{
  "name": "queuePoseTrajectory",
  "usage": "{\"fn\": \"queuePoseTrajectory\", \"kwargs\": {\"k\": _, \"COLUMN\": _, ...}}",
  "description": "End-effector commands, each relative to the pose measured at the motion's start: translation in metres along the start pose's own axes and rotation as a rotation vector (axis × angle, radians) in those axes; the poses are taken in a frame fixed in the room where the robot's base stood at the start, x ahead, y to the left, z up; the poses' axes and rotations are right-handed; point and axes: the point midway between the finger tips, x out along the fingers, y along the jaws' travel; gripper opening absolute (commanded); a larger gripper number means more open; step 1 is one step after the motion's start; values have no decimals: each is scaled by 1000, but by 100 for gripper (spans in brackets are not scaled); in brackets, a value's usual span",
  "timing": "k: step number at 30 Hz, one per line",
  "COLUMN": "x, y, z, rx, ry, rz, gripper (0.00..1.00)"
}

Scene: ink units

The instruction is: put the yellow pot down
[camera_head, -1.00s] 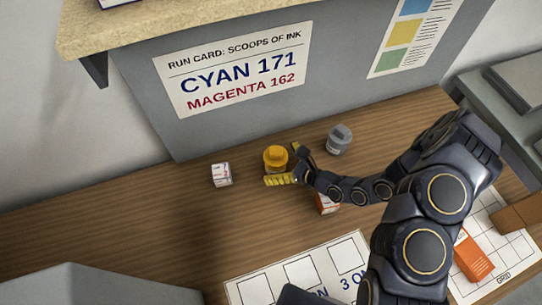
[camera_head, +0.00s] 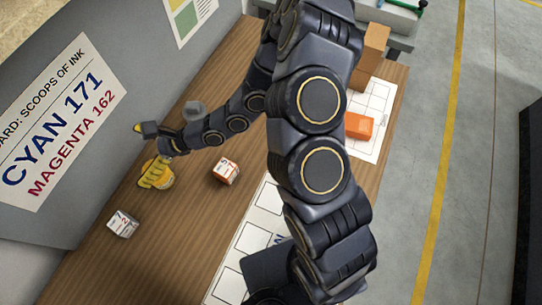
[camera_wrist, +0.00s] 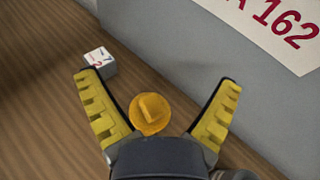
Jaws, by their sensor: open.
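The yellow pot (camera_head: 167,181) stands on the wooden bench in the head view, partly hidden by a yellow-padded finger. In the wrist view its round lid with a raised bar (camera_wrist: 151,112) shows between the spread fingers, close to the palm. My gripper (camera_wrist: 158,80) is open, its fingers to either side of the pot. A gap shows between the pot and the right finger; the left finger is nearer, and I cannot tell whether it touches. In the head view my gripper (camera_head: 143,155) is by the wall panel.
A white box (camera_head: 122,224) and a red-and-white box (camera_head: 226,171) stand near the pot. A grey pot (camera_head: 194,110) is behind my arm. An orange box (camera_head: 358,125) lies on a grid sheet (camera_head: 375,100). Bare bench lies between the two small boxes.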

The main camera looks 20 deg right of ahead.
Motion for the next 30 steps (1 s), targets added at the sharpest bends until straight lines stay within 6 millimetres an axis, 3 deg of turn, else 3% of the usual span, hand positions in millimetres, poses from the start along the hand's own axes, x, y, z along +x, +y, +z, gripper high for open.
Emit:
{"fn": "queuePoseTrajectory", "kwargs": {"k": 3, "x": -13, "y": 9, "z": 59, "rx": -237, "ry": -87, "rz": 95, "gripper": 92}}
{"fn": "queuePoseTrajectory", "kwargs": {"k": 6, "x": -31, "y": 30, "z": 101, "rx": -457, "ry": -137, "rz": 213, "gripper": 92}}
{"fn": "queuePoseTrajectory", "kwargs": {"k": 9, "x": -55, "y": 58, "z": 128, "rx": -664, "ry": -153, "rz": 346, "gripper": 92}}
{"fn": "queuePoseTrajectory", "kwargs": {"k": 11, "x": -72, "y": 75, "z": 135, "rx": -779, "ry": -138, "rz": 431, "gripper": 92}}
{"fn": "queuePoseTrajectory", "kwargs": {"k": 14, "x": -103, "y": 101, "z": 138, "rx": -952, "ry": -83, "rz": 581, "gripper": 92}}
{"fn": "queuePoseTrajectory", "kwargs": {"k": 19, "x": -168, "y": 130, "z": 122, "rx": -1179, "ry": 117, "rz": 840, "gripper": 92}}
{"fn": "queuePoseTrajectory", "kwargs": {"k": 24, "x": -243, "y": 140, "z": 104, "rx": -1289, "ry": 409, "rz": 1057, "gripper": 92}}
{"fn": "queuePoseTrajectory", "kwargs": {"k": 30, "x": -306, "y": 143, "z": 96, "rx": -1291, "ry": 666, "rz": 1188, "gripper": 92}}
